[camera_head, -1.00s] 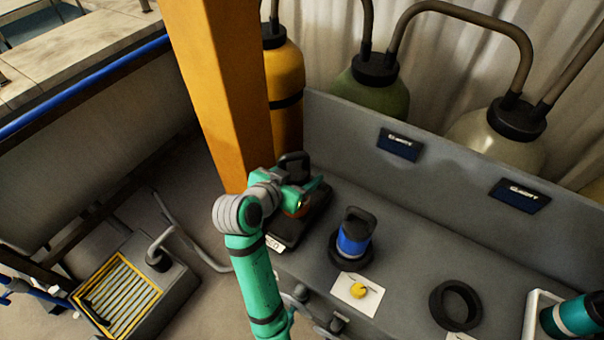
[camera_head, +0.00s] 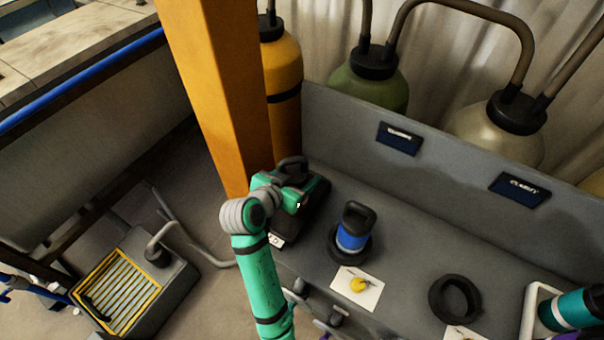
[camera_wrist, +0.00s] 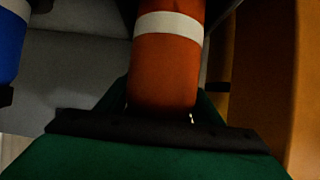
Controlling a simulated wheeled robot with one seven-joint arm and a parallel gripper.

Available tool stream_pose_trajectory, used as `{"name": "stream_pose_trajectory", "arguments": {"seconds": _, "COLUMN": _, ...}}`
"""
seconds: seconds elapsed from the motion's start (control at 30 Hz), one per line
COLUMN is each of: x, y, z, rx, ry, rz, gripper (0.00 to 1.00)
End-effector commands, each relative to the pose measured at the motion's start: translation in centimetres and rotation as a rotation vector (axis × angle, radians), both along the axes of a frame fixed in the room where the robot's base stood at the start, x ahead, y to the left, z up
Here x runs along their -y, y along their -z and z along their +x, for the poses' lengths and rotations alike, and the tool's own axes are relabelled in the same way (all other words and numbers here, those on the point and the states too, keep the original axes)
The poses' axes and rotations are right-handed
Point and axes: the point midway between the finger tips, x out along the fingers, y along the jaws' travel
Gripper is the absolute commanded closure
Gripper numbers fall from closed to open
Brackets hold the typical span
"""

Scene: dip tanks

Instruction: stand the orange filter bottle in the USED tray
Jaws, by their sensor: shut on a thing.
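My gripper (camera_head: 296,190) is over the dark USED tray (camera_head: 312,215) at the left end of the grey bench. It is shut on the orange filter bottle (camera_wrist: 165,75), which fills the middle of the wrist view and has a white band. In the head view my gripper and arm hide most of the bottle; only its dark handle (camera_head: 291,165) shows above. The tray's white label (camera_head: 275,240) is partly covered. I cannot tell whether the bottle's base touches the tray.
A blue bottle (camera_head: 353,232) stands in a black ring right of the tray; it also shows in the wrist view (camera_wrist: 10,45). A card with a yellow item (camera_head: 358,287) and an empty black ring (camera_head: 455,300) lie farther right. An orange post (camera_head: 222,100) rises close behind my gripper.

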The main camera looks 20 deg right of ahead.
Motion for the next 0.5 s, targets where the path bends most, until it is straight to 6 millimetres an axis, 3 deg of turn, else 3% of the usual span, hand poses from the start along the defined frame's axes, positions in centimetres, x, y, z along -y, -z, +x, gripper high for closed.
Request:
{"name": "stream_pose_trajectory", "arguments": {"seconds": 0.03, "x": 0.05, "y": 0.05, "z": -0.03, "rx": 0.000, "ry": 0.001, "rz": 0.000, "gripper": 0.33}}
{"name": "stream_pose_trajectory", "arguments": {"seconds": 0.1, "x": 0.15, "y": 0.03, "z": -0.05, "rx": 0.000, "ry": 0.002, "rz": 0.000, "gripper": 0.21}}
{"name": "stream_pose_trajectory", "arguments": {"seconds": 0.5, "x": 0.14, "y": -0.54, "z": -0.33, "rx": 0.001, "ry": 0.006, "rz": -0.001, "gripper": 0.21}}
